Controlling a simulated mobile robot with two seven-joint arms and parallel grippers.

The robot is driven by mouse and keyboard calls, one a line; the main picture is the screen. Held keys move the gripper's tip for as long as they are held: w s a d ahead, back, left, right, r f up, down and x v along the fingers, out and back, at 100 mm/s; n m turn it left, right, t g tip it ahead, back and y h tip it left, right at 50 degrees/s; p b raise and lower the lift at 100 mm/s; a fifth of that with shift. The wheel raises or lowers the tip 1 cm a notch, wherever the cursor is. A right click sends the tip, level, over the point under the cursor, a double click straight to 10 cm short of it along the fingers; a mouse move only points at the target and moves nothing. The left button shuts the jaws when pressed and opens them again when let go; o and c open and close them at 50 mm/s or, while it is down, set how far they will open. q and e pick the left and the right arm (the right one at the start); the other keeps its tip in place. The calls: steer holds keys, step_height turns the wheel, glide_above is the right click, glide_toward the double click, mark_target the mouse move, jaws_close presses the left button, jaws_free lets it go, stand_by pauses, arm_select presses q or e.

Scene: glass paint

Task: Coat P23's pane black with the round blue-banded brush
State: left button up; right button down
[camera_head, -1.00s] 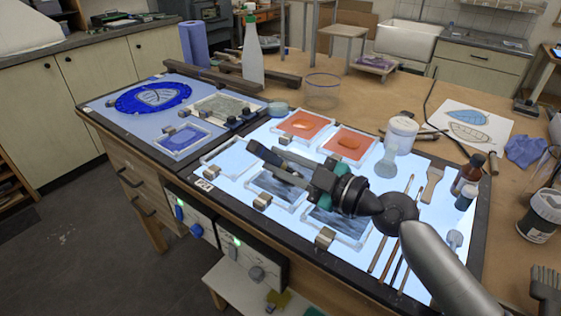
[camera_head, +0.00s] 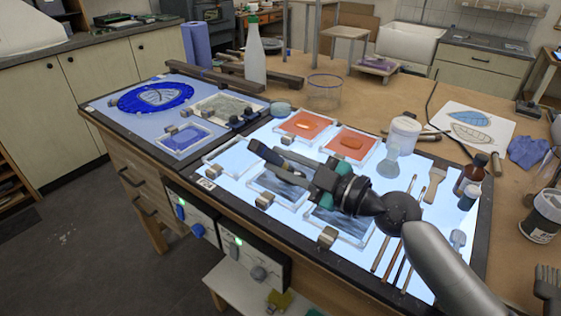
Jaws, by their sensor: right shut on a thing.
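My right gripper (camera_head: 260,155) reaches in from the right over the front panes on the lit table (camera_head: 428,283). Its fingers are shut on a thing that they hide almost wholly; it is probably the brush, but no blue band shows. A clear pane (camera_head: 226,160) lies left of the fingertips. A streaked grey pane (camera_head: 270,186) lies partly under the gripper, and another dark grey pane (camera_head: 340,226) lies under the wrist. I cannot read which pane is P23. My left gripper is not in view.
Two orange panes (camera_head: 303,124) lie behind the gripper. Several thin brushes (camera_head: 383,245) and a flat brush (camera_head: 433,185) lie at the right. Metal clips (camera_head: 327,238) line the front edge. Bottles (camera_head: 468,178) and a white jar (camera_head: 403,133) stand near the right arm.

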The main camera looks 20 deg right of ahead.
steer(key=shift+s+a+f+b, duration=0.25)
steer(key=shift+a+f+b, duration=0.2)
steer(key=shift+b, duration=0.7)
stand_by(2.2)
steer(key=shift+r, duration=0.2)
steer(key=shift+w+d+r+p, duration=0.2)
steer(key=shift+d+r+p, duration=0.1)
steer(key=shift+r+p, duration=0.3)
steer(key=shift+w+d+r+p, duration=0.2)
steer(key=shift+d+r+p, duration=0.15)
steer(key=shift+r, duration=0.15)
step_height(320, 180, up, 4)
steer(key=p, duration=0.3)
